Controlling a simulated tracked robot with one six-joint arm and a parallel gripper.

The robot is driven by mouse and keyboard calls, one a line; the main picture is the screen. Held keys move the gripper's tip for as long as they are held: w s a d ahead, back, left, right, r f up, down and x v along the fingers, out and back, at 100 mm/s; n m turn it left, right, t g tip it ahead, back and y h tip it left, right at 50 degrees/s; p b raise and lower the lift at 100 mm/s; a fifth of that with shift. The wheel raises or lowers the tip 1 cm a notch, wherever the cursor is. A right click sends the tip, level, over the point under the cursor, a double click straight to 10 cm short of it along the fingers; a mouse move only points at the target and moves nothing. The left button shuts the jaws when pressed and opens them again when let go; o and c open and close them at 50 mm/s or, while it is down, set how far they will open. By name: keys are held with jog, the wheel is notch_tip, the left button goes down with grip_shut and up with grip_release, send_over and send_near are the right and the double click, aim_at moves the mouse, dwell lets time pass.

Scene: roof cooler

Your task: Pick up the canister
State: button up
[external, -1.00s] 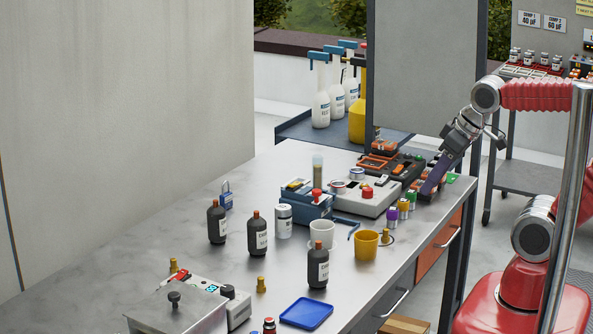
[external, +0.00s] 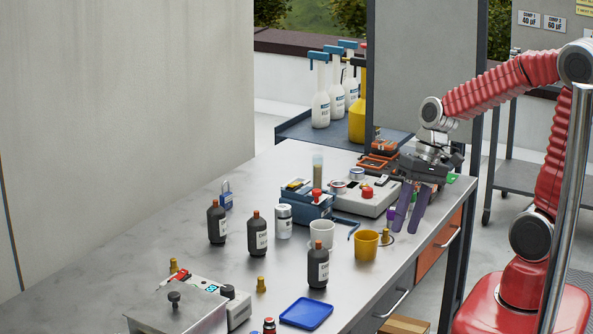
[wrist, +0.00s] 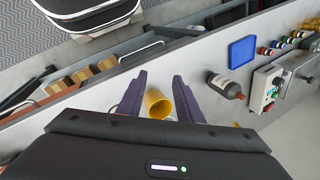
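A short silver canister with a pale label (external: 283,221) stands upright on the bench, between a dark brown bottle and a white cup in the external view. I cannot make it out in the wrist view. My gripper (external: 408,222) points down above the right edge of the bench, well to the right of the canister. Its two purple fingers are apart with nothing held between them. In the wrist view, my gripper (wrist: 160,86) shows both fingers spread, with the yellow cup (wrist: 157,103) seen between them.
Dark bottles (external: 257,236), the white cup (external: 321,235) and a blue box (external: 307,207) stand close around the canister. The yellow cup (external: 366,244) lies between it and my gripper. A blue tray (external: 306,313) is at the front.

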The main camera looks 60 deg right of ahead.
jog(key=w+a+f+m+y, duration=0.1)
jog(key=w+m+y, duration=0.1)
jog(key=w+m, duration=0.1)
jog(key=w+a+m+t+y, duration=0.1)
jog(key=w+a+m+y, duration=0.1)
jog(key=w+m, duration=0.2)
jog(key=w+a+f+m+t+y, duration=0.1)
jog(key=w+a+m, duration=0.1)
jog(key=w+m, duration=0.2)
jog(key=shift+w+a+f+y, duration=0.1)
jog(key=shift+w+f+y, duration=0.3)
jog(key=shift+w, duration=0.15)
jog(key=w+r+m+t+y, duration=0.1)
jog(key=w+m+t, duration=0.2)
jog(key=w+m, duration=0.25)
jog(key=m+t, duration=0.4)
jog(key=m, duration=0.1)
send_near(256, 211)
jog(key=s+d, duration=0.3)
jog(key=shift+w+a+r, duration=0.2)
jog(key=shift+w+r, duration=0.05)
jog(key=shift+r, duration=0.15)
jog(key=x, duration=0.8)
jog(key=shift+a+f, duration=0.2)
jog(key=shift+a, duration=0.05)
jog(key=shift+w, duration=0.15)
jog(key=shift+x, duration=2.55)
